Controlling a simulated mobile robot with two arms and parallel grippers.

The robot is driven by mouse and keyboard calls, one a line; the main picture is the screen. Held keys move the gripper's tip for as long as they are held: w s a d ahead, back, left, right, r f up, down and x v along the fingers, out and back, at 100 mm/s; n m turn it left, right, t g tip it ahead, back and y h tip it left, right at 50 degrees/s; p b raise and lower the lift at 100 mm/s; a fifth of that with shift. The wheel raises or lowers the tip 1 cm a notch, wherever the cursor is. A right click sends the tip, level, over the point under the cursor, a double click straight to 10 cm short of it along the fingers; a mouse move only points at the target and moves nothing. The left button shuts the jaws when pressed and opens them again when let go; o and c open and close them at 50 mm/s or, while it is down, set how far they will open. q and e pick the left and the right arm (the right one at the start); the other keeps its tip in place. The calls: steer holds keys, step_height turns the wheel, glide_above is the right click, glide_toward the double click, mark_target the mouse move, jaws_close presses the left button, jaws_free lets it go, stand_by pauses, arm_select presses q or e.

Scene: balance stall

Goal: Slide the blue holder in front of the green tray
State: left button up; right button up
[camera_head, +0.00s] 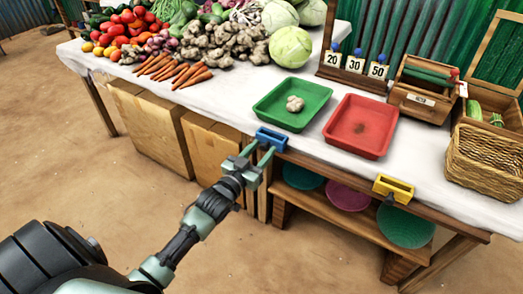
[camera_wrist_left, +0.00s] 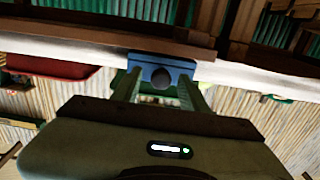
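The blue holder (camera_head: 271,138) sits on the table's front edge, in front of the near side of the green tray (camera_head: 260,109), with a small gap between them. A pale bulb (camera_head: 295,103) lies in the tray. My left gripper (camera_head: 259,154) is at the holder's front face, below the table top. In the left wrist view, the blue holder (camera_wrist_left: 147,70) shows a dark round knob (camera_wrist_left: 162,78) between the two spread fingers (camera_wrist_left: 160,92), with space on both sides. I cannot tell whether the fingertips touch the holder. My right gripper is out of view.
A red tray (camera_head: 329,130) stands right of the green one. A yellow holder (camera_head: 393,187) sits further right on the same edge. Price cards (camera_head: 354,65), a wooden box (camera_head: 420,103) and a wicker basket (camera_head: 484,160) stand beyond. Bowls sit on the shelf below.

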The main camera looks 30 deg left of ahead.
arm_select(q)
steer(key=s, duration=0.8)
steer(key=shift+a+p, duration=0.15)
steer(key=shift+p, duration=0.3)
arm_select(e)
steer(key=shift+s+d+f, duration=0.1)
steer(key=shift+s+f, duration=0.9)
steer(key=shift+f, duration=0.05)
arm_select(q)
steer(key=shift+w, duration=0.1)
